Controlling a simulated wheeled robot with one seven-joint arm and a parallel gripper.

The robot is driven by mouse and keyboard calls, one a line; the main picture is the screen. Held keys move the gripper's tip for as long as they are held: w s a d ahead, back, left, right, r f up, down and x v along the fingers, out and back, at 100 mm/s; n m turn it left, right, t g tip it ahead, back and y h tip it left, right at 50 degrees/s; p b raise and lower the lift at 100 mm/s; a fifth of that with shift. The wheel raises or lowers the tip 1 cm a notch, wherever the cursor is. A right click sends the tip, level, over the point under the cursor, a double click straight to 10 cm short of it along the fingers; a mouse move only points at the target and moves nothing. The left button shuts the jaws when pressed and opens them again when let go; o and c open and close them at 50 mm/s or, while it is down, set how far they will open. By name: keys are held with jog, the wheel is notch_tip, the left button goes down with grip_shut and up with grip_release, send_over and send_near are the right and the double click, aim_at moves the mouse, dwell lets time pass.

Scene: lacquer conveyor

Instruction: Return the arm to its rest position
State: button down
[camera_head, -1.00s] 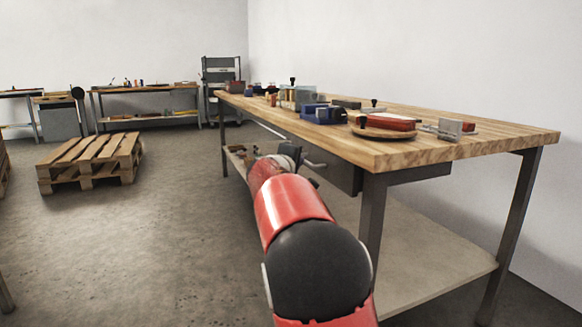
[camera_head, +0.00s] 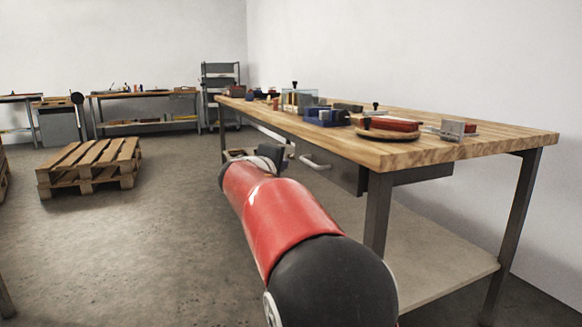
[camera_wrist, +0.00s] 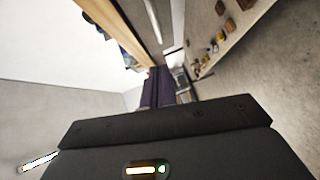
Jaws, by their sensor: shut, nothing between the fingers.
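My red and black arm reaches forward from the bottom of the head view, left of the workbench (camera_head: 430,155). Its far end is beside the bench's front side, below the level of the top. The fingers are hard to make out in the head view. In the wrist view my gripper (camera_wrist: 159,86) shows as two dark fingers side by side, shut and empty. The wrist view is tilted, with the bench top's wooden edge at the upper left and a lower shelf with small items at the upper right.
The bench top holds a blue vise-like block (camera_head: 325,116), a red item (camera_head: 392,124) on a round wooden board and a metal bracket (camera_head: 452,129). A drawer handle (camera_head: 312,163) juts from the bench front. A pallet stack (camera_head: 90,163) stands left. The floor between is clear.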

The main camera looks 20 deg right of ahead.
jog(key=s+a+f+m+g+y+p, duration=0.1)
jog(key=s+m+g+y+p, duration=0.15)
jog(key=s, duration=0.75)
jog(key=s+a+f+m+g+y+p, duration=0.15)
jog(key=s+p, duration=0.25)
jog(key=s, duration=0.6)
jog(key=s+a+f+m+g+y+p, duration=0.1)
jog(key=s+a+f+y+p, duration=0.1)
jog(key=s, duration=0.7)
jog(key=s+a+f+m+g+y+p, duration=0.1)
jog(key=s+a+f+m+y+p, duration=0.1)
jog(key=s+a+f+y, duration=0.3)
jog(key=s+a+p, duration=0.1)
jog(key=s+a, duration=0.2)
jog(key=s, duration=0.2)
jog(key=shift+s+f+m, duration=0.2)
jog(key=shift+f+m, duration=0.1)
jog(key=shift+f, duration=0.05)
